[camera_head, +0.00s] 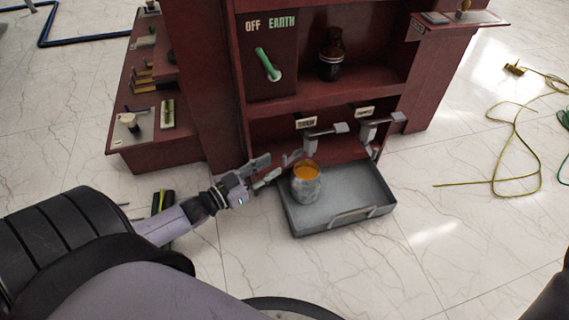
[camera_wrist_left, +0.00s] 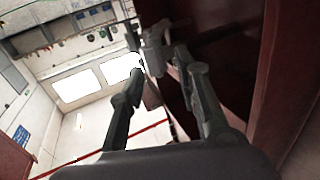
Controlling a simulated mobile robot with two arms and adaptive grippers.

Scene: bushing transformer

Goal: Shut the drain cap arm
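Two grey drain taps stick out of the red cabinet's lower bay in the head view, the left tap (camera_head: 318,132) and the right tap (camera_head: 376,124), each under a white label. A small grey arm-like piece (camera_head: 291,158) shows low and left of the left tap, beside my left gripper. I cannot tell how far it is swung. My left gripper (camera_head: 273,166) is open, left of the can, its fingers pointing toward that piece. In the left wrist view, the fingers (camera_wrist_left: 158,62) are apart, with grey tap parts (camera_wrist_left: 155,45) beyond and between the tips. My right gripper is out of view.
A metal can (camera_head: 306,186) with orange liquid stands in a grey tray (camera_head: 350,195) below the taps. A green lever (camera_head: 267,64) and a dark bottle (camera_head: 331,56) are higher in the cabinet. Yellow-green cable (camera_head: 500,180) lies on the floor at right.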

